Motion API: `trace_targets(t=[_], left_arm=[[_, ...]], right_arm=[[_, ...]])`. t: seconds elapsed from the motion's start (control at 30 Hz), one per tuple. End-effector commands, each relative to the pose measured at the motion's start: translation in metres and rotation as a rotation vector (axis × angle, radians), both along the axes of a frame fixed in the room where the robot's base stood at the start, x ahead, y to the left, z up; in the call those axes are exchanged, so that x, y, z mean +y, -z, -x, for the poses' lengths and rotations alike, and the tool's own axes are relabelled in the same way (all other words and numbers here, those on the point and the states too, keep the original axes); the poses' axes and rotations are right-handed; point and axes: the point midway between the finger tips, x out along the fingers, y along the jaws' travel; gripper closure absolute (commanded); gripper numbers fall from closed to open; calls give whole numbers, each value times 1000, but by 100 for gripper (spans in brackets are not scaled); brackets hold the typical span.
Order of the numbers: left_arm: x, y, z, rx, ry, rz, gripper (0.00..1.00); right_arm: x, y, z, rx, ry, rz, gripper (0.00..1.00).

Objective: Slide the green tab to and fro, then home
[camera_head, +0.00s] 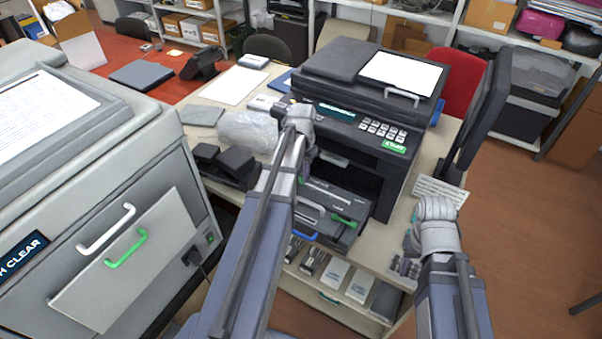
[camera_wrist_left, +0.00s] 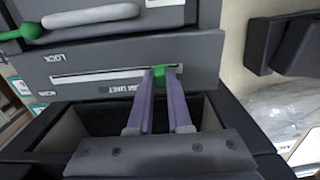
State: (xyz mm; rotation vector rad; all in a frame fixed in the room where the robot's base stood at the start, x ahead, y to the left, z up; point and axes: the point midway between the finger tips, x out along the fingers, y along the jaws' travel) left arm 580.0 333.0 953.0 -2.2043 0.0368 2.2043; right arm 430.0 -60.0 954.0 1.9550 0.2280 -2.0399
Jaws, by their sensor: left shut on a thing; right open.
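The green tab (camera_wrist_left: 159,71) sits in a thin pale slot on the grey drum unit (camera_wrist_left: 110,80), towards the slot's right end in the left wrist view. My left gripper (camera_wrist_left: 163,78) is shut on the tab, its two purple-grey fingers on either side. In the head view my left arm reaches to the pulled-out unit (camera_head: 326,200) at the front of the black printer (camera_head: 395,150); the tab is hidden there. My right gripper (camera_head: 405,265) is open and empty, low at the right, near the table's front edge.
A green lever (camera_head: 343,220) and a blue handle (camera_head: 306,236) are at the unit's front. A clear plastic bag (camera_head: 248,132) and black parts (camera_head: 228,163) lie left of the printer. A dark monitor (camera_head: 480,125) stands right. A large grey machine (camera_head: 130,190) fills the left.

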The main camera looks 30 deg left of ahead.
Motion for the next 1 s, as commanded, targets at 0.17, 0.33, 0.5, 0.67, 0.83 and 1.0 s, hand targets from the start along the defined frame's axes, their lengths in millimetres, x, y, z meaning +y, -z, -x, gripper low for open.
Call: trace_targets(t=[0.17, 0.33, 0.5, 0.67, 0.83, 1.0], left_arm=[[-31, 0, 3, 0, 6, 1, 100], [-76, 0, 4, 0, 7, 1, 100], [-117, 0, 5, 0, 6, 1, 100], [-146, 0, 6, 0, 4, 1, 100], [-164, 0, 6, 1, 3, 1, 100], [-171, 0, 6, 1, 1, 2, 100]], right_arm=[[0, 0, 0, 0, 0, 0, 50], [0, 0, 0, 0, 0, 0, 50], [0, 0, 0, 0, 0, 0, 50], [0, 0, 0, 0, 0, 0, 50], [0, 0, 0, 0, 0, 0, 50], [0, 0, 0, 0, 0, 0, 50]])
